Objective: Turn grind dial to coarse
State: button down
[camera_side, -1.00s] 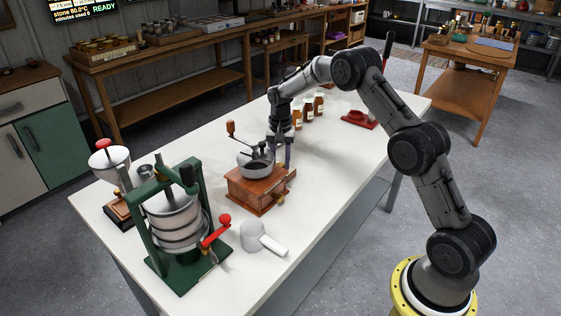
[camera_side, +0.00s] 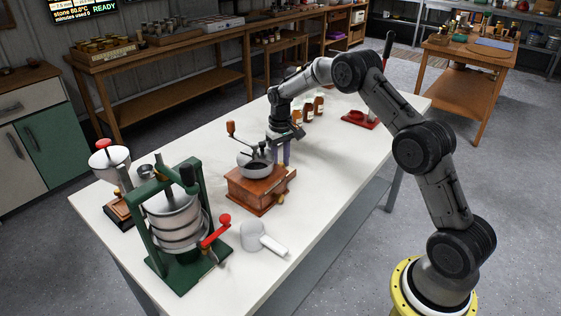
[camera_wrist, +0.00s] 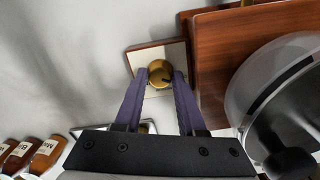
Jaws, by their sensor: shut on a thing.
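The coffee grinder (camera_side: 256,190) is a wooden box with a metal bowl and a crank handle, standing on the white table. In the wrist view the wooden body (camera_wrist: 215,50) fills the upper right. The grind dial (camera_wrist: 160,73) is a round brass knob with a dark mark, on a pale plate (camera_wrist: 143,58) beside the body. My gripper (camera_wrist: 161,82) has its two purple fingers shut on the dial, one on each side. In the side view my gripper (camera_side: 280,155) is behind the grinder, which hides the dial.
A green press (camera_side: 180,225) with a red handle and a hand grinder (camera_side: 108,158) stand at the left. A white scoop-like cup (camera_side: 254,236) lies in front. Several labelled jars (camera_side: 308,108) stand behind my gripper. A red-based item (camera_side: 360,119) is farther right.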

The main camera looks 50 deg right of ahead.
jog(key=shift+r, duration=0.1)
dwell(0.3)
jog(key=c, duration=0.5)
grip_release()
